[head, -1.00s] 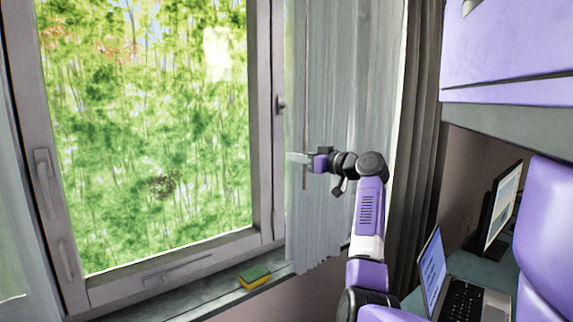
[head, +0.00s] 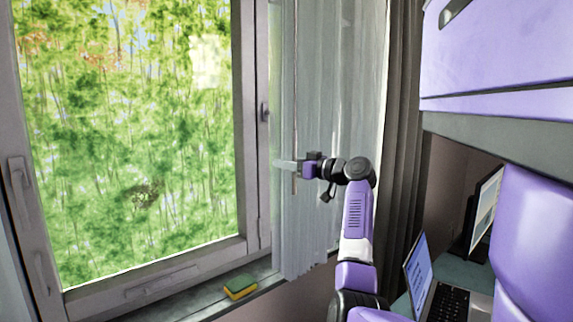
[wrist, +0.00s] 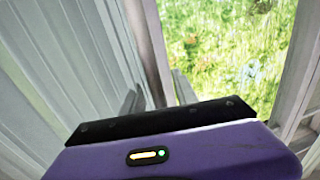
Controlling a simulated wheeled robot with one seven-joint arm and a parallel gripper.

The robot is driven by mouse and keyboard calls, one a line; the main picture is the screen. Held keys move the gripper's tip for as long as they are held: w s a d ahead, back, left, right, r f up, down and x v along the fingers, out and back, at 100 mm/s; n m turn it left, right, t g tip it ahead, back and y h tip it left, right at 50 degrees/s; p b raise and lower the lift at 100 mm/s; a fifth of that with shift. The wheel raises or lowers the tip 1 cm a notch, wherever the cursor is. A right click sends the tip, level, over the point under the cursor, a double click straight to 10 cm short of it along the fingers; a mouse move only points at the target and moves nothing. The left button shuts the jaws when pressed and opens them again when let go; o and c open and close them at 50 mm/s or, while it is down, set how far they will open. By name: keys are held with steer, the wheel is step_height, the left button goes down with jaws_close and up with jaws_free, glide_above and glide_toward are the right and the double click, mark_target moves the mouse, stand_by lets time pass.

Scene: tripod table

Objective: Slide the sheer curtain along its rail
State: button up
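The sheer curtain (head: 338,95) hangs gathered to the right of the window, pale grey and translucent. A thin rod (head: 294,90) hangs straight down in front of its left part and ends just below my gripper's fingers. My gripper (head: 284,164) points left across the rod near its lower end. In the wrist view its two fingers (wrist: 157,95) stand apart, with a brownish upright strip between them. I cannot tell whether they grip the rod. The curtain's folds (wrist: 65,55) fill the left of the wrist view. The rail is out of view above.
The closed window (head: 250,130) shows green trees and has handles on its frame. A green and yellow sponge (head: 240,287) lies on the sill. A dark curtain (head: 402,130) hangs at right, beside purple furniture (head: 500,60), a laptop (head: 420,270) and a monitor (head: 483,215).

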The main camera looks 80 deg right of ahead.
steer(key=b+v, duration=0.1)
steer(key=v, duration=0.6)
steer(key=shift+s, duration=0.4)
steer(key=shift+a, duration=0.15)
